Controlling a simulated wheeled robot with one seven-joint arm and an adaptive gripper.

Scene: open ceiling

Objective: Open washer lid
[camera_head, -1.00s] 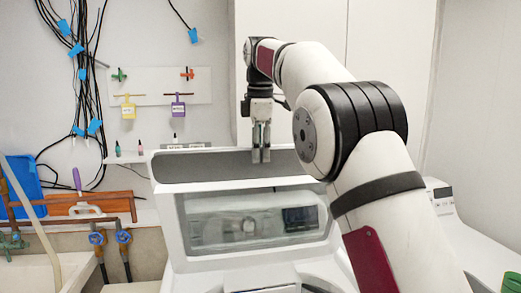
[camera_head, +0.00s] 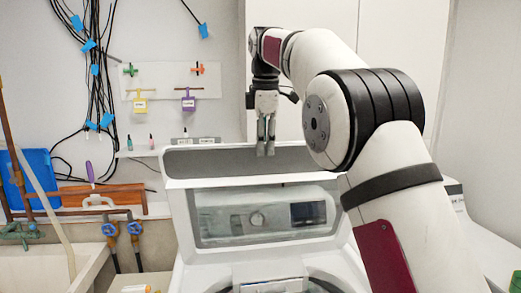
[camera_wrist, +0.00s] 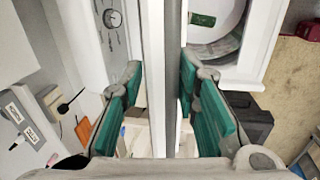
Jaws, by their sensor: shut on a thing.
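The washer lid (camera_head: 322,182) is a white two-part folding lid with a grey upper panel and a clear window. It stands raised and folded at the back of the white washer (camera_head: 345,262), whose round opening shows partly at the bottom of the head view. My gripper (camera_head: 265,150) points down at the lid's top edge, right of its middle. In the wrist view the lid's edge (camera_wrist: 157,60) runs between the green pads of my gripper (camera_wrist: 162,85), which is shut on it. The far side of the lid is hidden.
A sink (camera_head: 40,270) with pipes and blue valves stands left of the washer. Cables hang on the wall behind. A yellow tag (camera_head: 140,107) and a purple tag (camera_head: 188,104) hang on a wall board. A white cabinet (camera_head: 395,40) stands behind my arm.

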